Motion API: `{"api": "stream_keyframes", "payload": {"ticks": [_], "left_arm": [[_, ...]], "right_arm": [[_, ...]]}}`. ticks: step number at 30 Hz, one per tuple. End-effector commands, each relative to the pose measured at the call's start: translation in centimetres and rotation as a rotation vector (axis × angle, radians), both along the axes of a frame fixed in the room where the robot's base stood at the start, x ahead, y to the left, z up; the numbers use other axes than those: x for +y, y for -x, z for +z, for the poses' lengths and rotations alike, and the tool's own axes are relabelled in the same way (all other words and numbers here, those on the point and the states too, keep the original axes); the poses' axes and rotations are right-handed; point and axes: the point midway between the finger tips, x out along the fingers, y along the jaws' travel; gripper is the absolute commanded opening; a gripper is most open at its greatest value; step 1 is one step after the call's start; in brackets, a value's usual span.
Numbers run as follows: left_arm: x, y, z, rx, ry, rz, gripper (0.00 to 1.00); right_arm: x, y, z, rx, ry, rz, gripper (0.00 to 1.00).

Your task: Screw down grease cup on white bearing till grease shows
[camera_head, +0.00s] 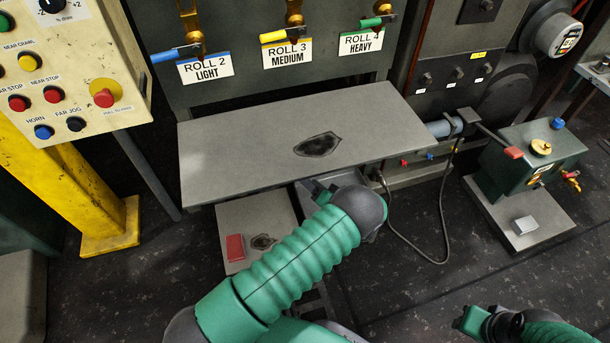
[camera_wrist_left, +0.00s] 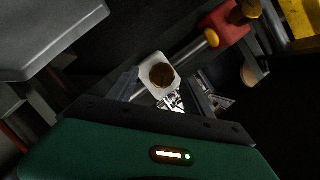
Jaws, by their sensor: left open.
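In the left wrist view a white bearing block (camera_wrist_left: 148,64) carries a round brass grease cup (camera_wrist_left: 162,76). The cup faces the camera, and I cannot make out any grease at the bearing. My left gripper (camera_wrist_left: 165,92) is open, with its dark fingers on either side of the white bearing and cup. I cannot tell whether they touch it. In the head view the left gripper (camera_head: 315,189) is partly hidden under the front edge of the grey step plate, and the white bearing is out of sight. A dark green end part of my right arm (camera_head: 473,319) shows at the bottom right; its fingers are not clear.
A red bearing (camera_wrist_left: 226,27) with a brass cup sits beyond the white one on a shaft. The grey plate (camera_head: 230,150) overhangs the work area. A green pump box (camera_head: 530,150) stands at right.

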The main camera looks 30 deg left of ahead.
Motion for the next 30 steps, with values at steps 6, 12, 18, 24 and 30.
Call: {"api": "stream_keyframes", "payload": {"ticks": [6, 12, 18, 24, 30], "left_arm": [[-6.0, 2.3, 2.1, 0.001, 0.002, -0.004, 0.59], [-10.3, 4.1, 2.9, 0.002, 0.001, -0.004, 0.59], [-11.9, 4.8, 3.1, 0.001, 0.0, -0.001, 0.59], [-12.0, 4.8, 3.0, 0.001, 0.0, -0.001, 0.59], [-11.9, 4.8, 3.0, 0.001, 0.001, -0.001, 0.59]], "right_arm": [[0.0, 0.0, 3.2, 0.0, 0.0, 0.0, 0.36], [0.0, 0.0, 4.5, 0.0, 0.0, 0.0, 0.36], [0.0, 0.0, 4.8, 0.0, 0.0, 0.0, 0.36], [0.0, 0.0, 4.7, 0.0, 0.0, 0.0, 0.36], [0.0, 0.0, 4.7, 0.0, 0.0, 0.0, 0.36]]}}
